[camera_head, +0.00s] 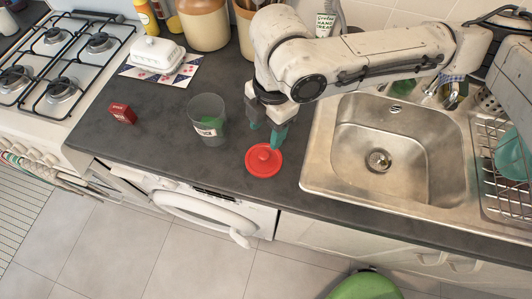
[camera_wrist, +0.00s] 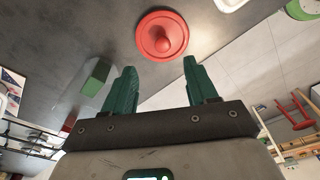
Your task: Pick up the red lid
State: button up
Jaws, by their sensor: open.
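The red lid (camera_head: 264,160) is a round disc with a raised knob, lying flat on the dark counter near its front edge, left of the sink. My gripper (camera_head: 268,132) hangs just above and behind the lid in the head view, with its green fingers pointing down. In the wrist view the lid (camera_wrist: 162,36) shows whole, beyond the fingertips. My gripper (camera_wrist: 160,72) is open there, with nothing between its fingers. I cannot tell the exact height of the fingertips above the counter.
A grey cup (camera_head: 207,125) with green inside stands left of the lid. A small red box (camera_head: 122,113) and a white butter dish (camera_head: 157,54) are farther left. The steel sink (camera_head: 345,120) lies to the right. A washer (camera_head: 215,209) sits below the counter edge.

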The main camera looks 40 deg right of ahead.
aim_at(263, 155)
notch_tip(263, 155, down, 3)
jog(key=shift+a, duration=0.15)
jog(key=shift+s+a+f+p, duration=0.15)
jog(key=shift+f+p, duration=0.1)
jog(key=shift+f, duration=0.65)
jog(key=shift+a+f+p, duration=0.1)
jog(key=shift+f+p, duration=0.2)
jog(key=shift+f, duration=0.55)
jog(key=shift+s+a+f+p, duration=0.15)
jog(key=shift+f+p, duration=0.1)
jog(key=shift+f, duration=0.65)
grip_shut()
jog(key=shift+w+r, duration=0.1)
jog(key=shift+r, duration=0.05)
